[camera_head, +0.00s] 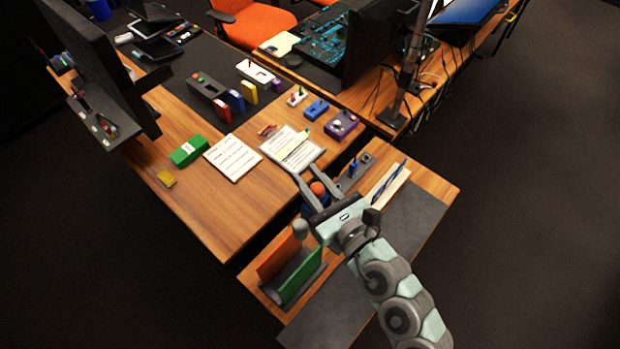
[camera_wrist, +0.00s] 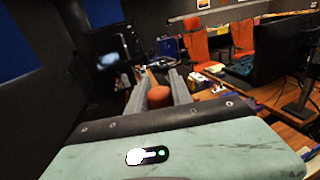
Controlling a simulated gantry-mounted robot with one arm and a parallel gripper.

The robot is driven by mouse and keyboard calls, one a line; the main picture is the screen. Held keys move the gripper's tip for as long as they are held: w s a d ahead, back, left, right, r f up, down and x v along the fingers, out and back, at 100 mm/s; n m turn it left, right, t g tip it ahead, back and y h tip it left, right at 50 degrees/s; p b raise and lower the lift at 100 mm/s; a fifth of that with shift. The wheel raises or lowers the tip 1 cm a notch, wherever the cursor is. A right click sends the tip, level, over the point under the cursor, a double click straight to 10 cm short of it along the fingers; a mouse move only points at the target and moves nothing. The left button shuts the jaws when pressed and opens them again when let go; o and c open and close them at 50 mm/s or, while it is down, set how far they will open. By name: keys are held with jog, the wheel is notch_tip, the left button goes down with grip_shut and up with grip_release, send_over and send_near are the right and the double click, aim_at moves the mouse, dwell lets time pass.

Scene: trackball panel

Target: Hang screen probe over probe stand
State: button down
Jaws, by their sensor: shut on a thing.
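My gripper (camera_head: 303,172) reaches over the small side table toward the main desk. Its two fingers are on either side of an orange rounded piece (camera_head: 318,188) with a dark blue part below it. In the wrist view the orange piece (camera_wrist: 158,96) fills the gap between the fingers; it looks like the held screen probe, though its lower part is hidden. A grey block with upright blue and grey posts (camera_head: 355,167), on the side table to the right of my gripper, may be the probe stand; I cannot tell for certain.
A clipboard with papers (camera_head: 280,152) lies beyond my fingertips. An orange and green walled rack (camera_head: 292,270) stands left of my arm. A tray with blue sticks (camera_head: 388,185) lies to the right. The grey mat (camera_head: 405,217) has bare room. A purple box (camera_head: 342,124) sits farther back.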

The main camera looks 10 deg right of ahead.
jog(key=shift+d+b, duration=0.15)
jog(key=shift+b, duration=0.2)
jog(key=shift+w+d, duration=0.15)
jog(key=shift+d, duration=0.05)
jog(key=w+d+b, duration=0.7)
jog(key=d+b, duration=0.3)
jog(key=shift+s+a+f+b, duration=0.1)
jog(key=shift+a+f+b, duration=0.05)
jog(key=shift+f+b, duration=4.35)
jog(key=shift+s+a+f+b, duration=0.1)
jog(key=shift+a+f+b, duration=0.05)
jog(key=shift+f+b, duration=4.3)
jog(key=shift+f+p, duration=0.3)
jog(key=shift+p, duration=0.05)
jog(key=c, duration=1.1)
grip_release()
jog(key=p+v, duration=0.2)
jog(key=v, duration=0.8)
jog(key=shift+s+d, duration=0.15)
jog(key=shift+s, duration=0.25)
